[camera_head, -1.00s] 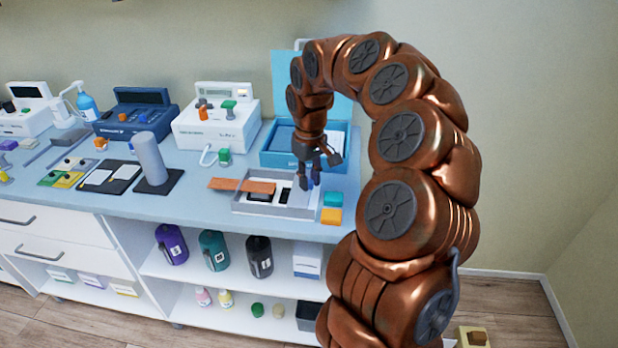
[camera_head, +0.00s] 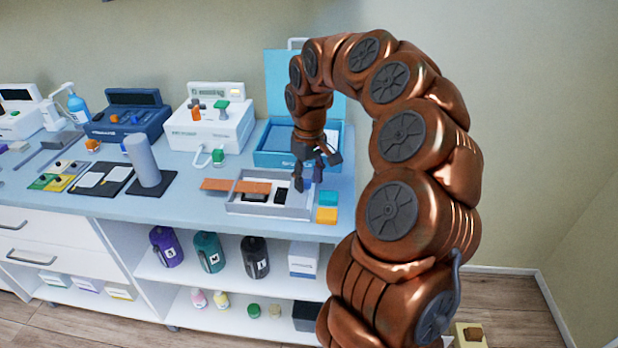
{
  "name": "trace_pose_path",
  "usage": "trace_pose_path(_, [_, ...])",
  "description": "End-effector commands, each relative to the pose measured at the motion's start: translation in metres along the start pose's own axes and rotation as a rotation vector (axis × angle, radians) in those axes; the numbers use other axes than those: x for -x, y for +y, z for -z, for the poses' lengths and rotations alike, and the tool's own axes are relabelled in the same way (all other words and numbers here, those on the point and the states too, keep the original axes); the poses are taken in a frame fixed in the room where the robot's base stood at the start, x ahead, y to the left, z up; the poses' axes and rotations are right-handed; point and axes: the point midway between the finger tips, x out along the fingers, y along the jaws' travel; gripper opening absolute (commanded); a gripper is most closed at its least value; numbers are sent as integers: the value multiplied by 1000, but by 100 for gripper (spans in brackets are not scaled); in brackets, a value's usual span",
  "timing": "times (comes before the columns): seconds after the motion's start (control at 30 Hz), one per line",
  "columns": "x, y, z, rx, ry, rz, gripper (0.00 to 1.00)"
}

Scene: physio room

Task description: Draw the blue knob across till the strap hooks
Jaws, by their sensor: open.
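A shallow grey tray (camera_head: 240,208) lies near the front edge of the worktop. An orange-brown strap (camera_head: 222,185) lies across its left end and sticks out past the left wall. Small black pieces (camera_head: 281,195) sit inside the tray. My gripper (camera_head: 309,183) points down over the tray's right end, fingers apart. A small dark blue patch (camera_head: 318,174) shows beside the fingers and may be the blue knob. The fingers partly hide it, and I cannot tell whether they touch it. I cannot make out whether the strap is hooked.
An open teal box (camera_head: 270,158) with a raised lid stands behind the tray. Teal (camera_head: 328,198) and yellow (camera_head: 327,215) blocks lie at its right. A grey cylinder (camera_head: 144,160) stands on a dark mat to the left. White (camera_head: 205,138) and navy (camera_head: 125,120) devices stand at the back.

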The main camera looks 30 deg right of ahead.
Motion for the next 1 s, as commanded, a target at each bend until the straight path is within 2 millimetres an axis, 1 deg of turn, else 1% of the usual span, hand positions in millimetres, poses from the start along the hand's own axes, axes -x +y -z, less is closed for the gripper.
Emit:
trace_pose_path(0.13, [4,0,0,0,0,0,49])
trace_pose_path(0.23, [12,0,0,0,1,0,49])
trace_pose_path(0.7, [88,1,1,-3,3,-3,49])
trace_pose_path(0.83, [104,1,0,-3,2,-1,49])
trace_pose_path(1.0, [115,1,0,-2,1,0,49])
